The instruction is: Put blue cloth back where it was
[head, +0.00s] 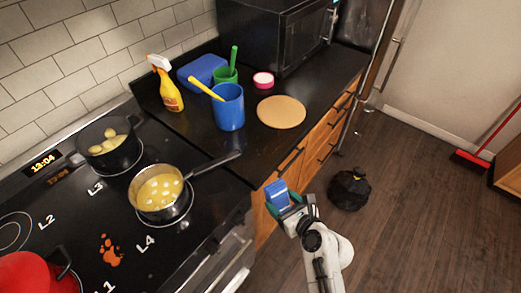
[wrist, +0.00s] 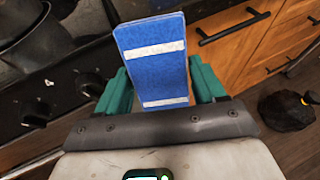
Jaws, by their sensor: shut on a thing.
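The blue cloth (head: 276,191) is a flat, stiff-looking blue rectangle. In the wrist view the cloth (wrist: 152,72) stands out ahead of the palm and shows two white stripes. My gripper (head: 286,203) is shut on it, with a green finger on each side in the wrist view (wrist: 158,88). It holds the cloth in the air in front of the wooden drawers, near the counter's front edge. The cloth's lower end is hidden between the fingers.
The black counter (head: 215,145) holds a blue cup (head: 229,108), a green cup, a spray bottle (head: 170,88), a blue box (head: 202,70), a round board (head: 281,112) and a pink-rimmed item. A saucepan (head: 160,192) points its handle toward the counter. A black bag (head: 349,188) lies on the floor.

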